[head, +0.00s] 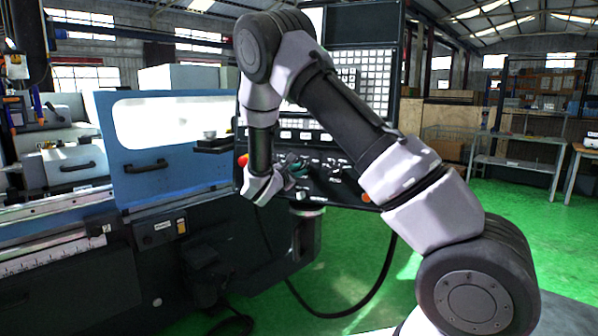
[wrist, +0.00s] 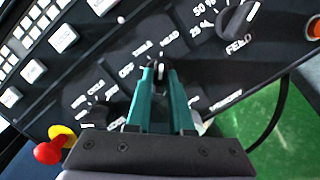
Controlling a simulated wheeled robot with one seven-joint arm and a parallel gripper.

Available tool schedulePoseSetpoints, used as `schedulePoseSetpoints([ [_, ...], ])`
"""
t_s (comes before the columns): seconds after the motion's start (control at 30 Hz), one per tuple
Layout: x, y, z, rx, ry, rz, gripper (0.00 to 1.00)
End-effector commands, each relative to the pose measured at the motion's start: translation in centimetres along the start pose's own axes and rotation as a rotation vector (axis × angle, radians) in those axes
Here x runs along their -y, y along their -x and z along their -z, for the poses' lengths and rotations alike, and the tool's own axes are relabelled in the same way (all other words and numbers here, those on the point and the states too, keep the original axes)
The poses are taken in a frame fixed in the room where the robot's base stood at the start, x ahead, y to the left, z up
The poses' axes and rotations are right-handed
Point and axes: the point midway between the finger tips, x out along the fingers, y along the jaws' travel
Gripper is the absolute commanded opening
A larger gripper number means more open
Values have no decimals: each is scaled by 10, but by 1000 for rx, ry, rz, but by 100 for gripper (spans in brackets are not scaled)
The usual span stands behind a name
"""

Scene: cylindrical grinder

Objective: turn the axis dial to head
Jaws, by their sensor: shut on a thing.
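In the wrist view, the axis dial (wrist: 159,71) is a small dark knob with a white mark, on a black panel with the labels OFF, TABLE and HEAD around it. My gripper (wrist: 160,78) has teal fingers, and they are shut on this dial. The white mark points roughly up in the picture, towards the TABLE and HEAD labels; I cannot tell exactly which one it meets. The fingers hide much of the dial. In the head view my gripper (head: 296,166) is at the lower part of the control panel (head: 345,192), and the dial is hard to make out there.
The FEED dial (wrist: 234,20) is to the upper right, and another dark dial (wrist: 97,113) is to the left. A red knob on a yellow base (wrist: 50,150) is at lower left. White buttons (wrist: 63,38) line the panel. A blue machine door (head: 165,130) stands left of the panel.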

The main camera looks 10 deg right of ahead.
Motion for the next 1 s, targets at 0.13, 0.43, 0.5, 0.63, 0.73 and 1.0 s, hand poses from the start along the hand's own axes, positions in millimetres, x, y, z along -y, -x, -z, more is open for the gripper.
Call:
schedulePoseSetpoints([
  [0.13,0,0,0,-1,-8,2,0],
  [0.43,0,0,0,-1,-8,2,31],
  [0.5,0,0,0,-1,-7,2,50],
  [0.63,0,0,0,-1,-7,1,50],
  [0.73,0,0,0,-1,-7,1,50],
  [1.0,-1,23,1,-3,-5,-1,50],
])
